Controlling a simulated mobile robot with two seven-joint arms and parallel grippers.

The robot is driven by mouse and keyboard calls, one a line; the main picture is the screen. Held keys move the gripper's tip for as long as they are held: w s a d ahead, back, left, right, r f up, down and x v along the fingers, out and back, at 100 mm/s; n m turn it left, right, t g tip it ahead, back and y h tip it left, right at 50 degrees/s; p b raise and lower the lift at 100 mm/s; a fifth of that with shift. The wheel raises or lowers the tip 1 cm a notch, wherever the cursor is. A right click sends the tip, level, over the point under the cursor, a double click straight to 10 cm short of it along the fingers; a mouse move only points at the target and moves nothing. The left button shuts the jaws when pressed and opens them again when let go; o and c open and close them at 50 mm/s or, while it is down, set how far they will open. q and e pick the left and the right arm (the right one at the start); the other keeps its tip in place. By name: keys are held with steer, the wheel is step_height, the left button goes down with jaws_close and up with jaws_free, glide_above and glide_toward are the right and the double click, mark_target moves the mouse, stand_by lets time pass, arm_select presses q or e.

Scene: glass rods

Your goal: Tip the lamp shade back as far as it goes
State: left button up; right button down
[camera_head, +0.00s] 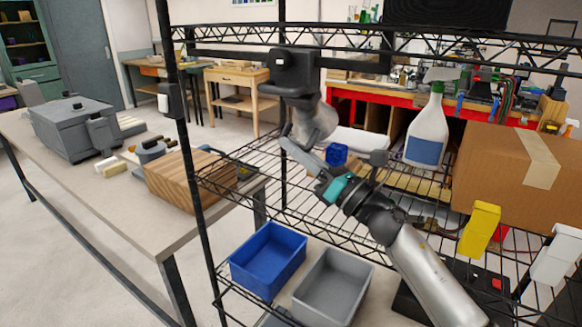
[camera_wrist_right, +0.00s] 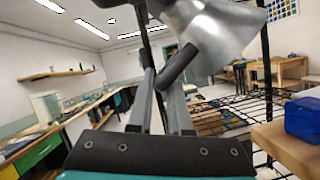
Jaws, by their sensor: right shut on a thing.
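The lamp has a black head (camera_head: 296,72) at the upper rail of the wire rack. Its silver shade (camera_head: 318,122) hangs below and is tilted; it fills the upper part of the right wrist view (camera_wrist_right: 222,38). My right gripper (camera_head: 288,146) reaches up from the lower right to the shade's lower left side. In the wrist view its fingers (camera_wrist_right: 162,85) stand on either side of a short dark handle (camera_wrist_right: 180,64) that sticks out from the shade, and they are shut on it. The handle is mostly hidden in the head view. My left gripper is not in view.
A white spray bottle (camera_head: 428,130), a cardboard box (camera_head: 515,180) and a yellow container (camera_head: 480,230) stand to the right. Blue (camera_head: 268,258) and grey (camera_head: 333,285) bins are below.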

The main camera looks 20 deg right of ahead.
steer(key=shift+w+d+r+b, duration=0.2)
steer(key=shift+w+d+b, duration=0.2)
steer(key=shift+d+b, duration=0.25)
steer(key=c, duration=0.9)
jaws_free()
steer(key=shift+f, duration=0.1)
steer(key=shift+o, duration=0.3)
steer(key=shift+a+f, duration=0.1)
steer(key=s+d+f+b, duration=0.1)
steer(key=s+d, duration=0.3)
steer(key=s, duration=0.3)
steer(key=s+d+b, duration=0.2)
steer(key=s+d, duration=0.2)
steer(key=s, duration=0.3)
steer(key=shift+s+d+f, duration=0.15)
steer(key=shift+d+f, duration=0.1)
steer(key=shift+f, duration=0.15)
